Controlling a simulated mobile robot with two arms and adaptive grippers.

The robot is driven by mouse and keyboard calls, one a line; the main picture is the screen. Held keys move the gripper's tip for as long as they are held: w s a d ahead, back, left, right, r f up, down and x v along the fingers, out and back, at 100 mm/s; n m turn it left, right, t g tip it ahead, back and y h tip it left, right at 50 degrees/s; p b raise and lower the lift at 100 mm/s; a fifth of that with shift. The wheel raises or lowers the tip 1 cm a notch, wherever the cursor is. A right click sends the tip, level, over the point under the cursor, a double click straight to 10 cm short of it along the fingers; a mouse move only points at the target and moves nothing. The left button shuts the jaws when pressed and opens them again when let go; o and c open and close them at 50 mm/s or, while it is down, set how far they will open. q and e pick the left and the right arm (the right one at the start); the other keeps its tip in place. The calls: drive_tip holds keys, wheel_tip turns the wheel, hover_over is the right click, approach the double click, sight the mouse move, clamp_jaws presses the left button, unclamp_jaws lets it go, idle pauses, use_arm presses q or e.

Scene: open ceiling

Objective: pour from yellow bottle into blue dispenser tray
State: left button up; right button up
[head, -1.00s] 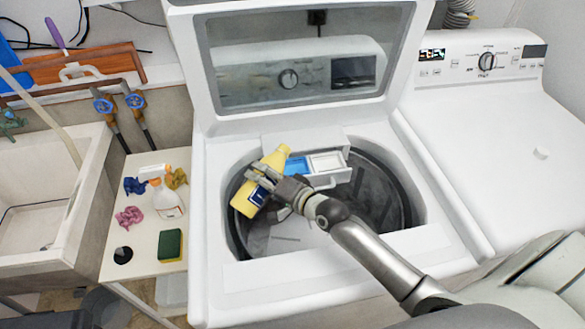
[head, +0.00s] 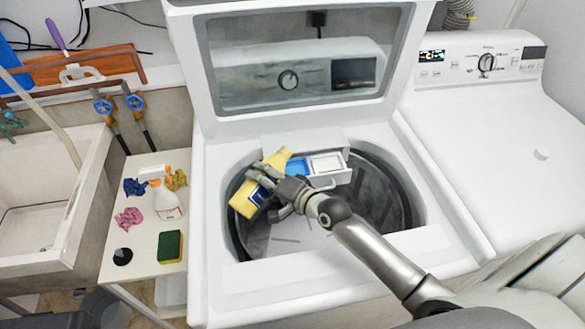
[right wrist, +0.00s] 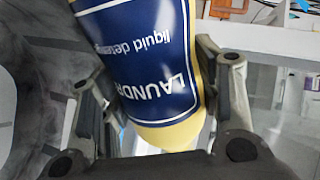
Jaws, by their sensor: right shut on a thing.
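The yellow bottle (head: 248,197) with a dark blue label is tilted over the washer opening, its top up and to the right near the blue dispenser tray (head: 297,167). The tray is the blue compartment left of a white one in the open drawer. My right gripper (head: 264,181) is shut on the bottle's body. In the right wrist view the bottle (right wrist: 150,55) sits between both fingers, its label text upside down. Whether liquid flows is not visible. My left gripper is not in view.
The washer's raised lid (head: 295,75) stands behind the drum opening. A sink (head: 45,205) is at far left, and a second machine (head: 500,140) at right.

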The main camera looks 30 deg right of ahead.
drive_tip(key=shift+w+d+r+m+y+p, duration=0.15)
drive_tip(key=shift+r+m+p, duration=0.1)
drive_tip(key=shift+r, duration=0.15)
drive_tip(key=shift+d+r+m+y+p, duration=0.1)
drive_tip(key=shift+d+r+m+y, duration=0.05)
drive_tip(key=shift+r+m, duration=0.15)
idle(0.4)
drive_tip(key=shift+d+m, duration=0.1)
drive_tip(key=shift+m, duration=0.65)
idle(2.3)
